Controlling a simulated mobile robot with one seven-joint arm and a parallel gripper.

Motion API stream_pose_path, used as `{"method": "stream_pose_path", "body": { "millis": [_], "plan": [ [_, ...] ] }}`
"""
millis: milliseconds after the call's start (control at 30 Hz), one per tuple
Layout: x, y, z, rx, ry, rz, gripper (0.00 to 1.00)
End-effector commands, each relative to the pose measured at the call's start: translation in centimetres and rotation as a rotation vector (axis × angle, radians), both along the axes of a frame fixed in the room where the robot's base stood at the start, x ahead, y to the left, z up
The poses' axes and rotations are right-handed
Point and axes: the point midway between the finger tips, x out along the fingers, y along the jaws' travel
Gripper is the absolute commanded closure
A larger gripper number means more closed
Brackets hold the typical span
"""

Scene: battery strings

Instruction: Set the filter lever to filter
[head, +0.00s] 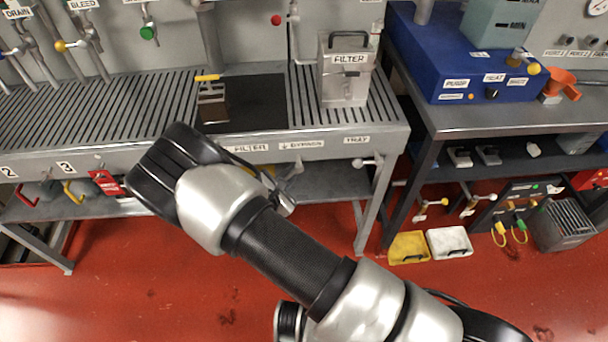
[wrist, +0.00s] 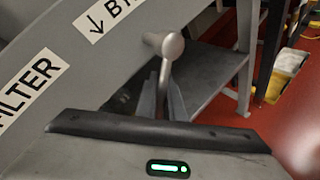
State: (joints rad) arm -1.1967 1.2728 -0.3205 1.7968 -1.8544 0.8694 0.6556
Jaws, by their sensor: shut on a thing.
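The filter lever (wrist: 165,75) is a grey rod on a rounded stub that stands out from the front panel of the grey bench. In the wrist view its rod runs from the stub down between my two fingers. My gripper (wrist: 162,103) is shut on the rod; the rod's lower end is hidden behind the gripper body. The FILTER label (wrist: 30,84) is on the left and the BYPASS label (wrist: 108,14), with a down arrow, is above. The lever seems to slant between the two marks. In the head view my gripper (head: 285,198) is below the BYPASS label (head: 301,145), partly hidden by my arm.
A TRAY lever (head: 367,162) sits on the same panel further right. A metal FILTER box (head: 345,85) stands on the slatted bench (head: 110,110). The bench's lower shelf (head: 335,182) lies behind the lever. The red floor in front is mostly clear.

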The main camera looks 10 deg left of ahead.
Motion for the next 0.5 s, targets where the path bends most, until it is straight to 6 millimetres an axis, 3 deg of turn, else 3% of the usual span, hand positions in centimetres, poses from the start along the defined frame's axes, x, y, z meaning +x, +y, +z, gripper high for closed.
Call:
{"method": "stream_pose_path", "body": {
  "millis": [500],
  "plan": [
    [-0.5,2.1,0.8,0.266,0.080,-0.002,1.00]
  ]
}}
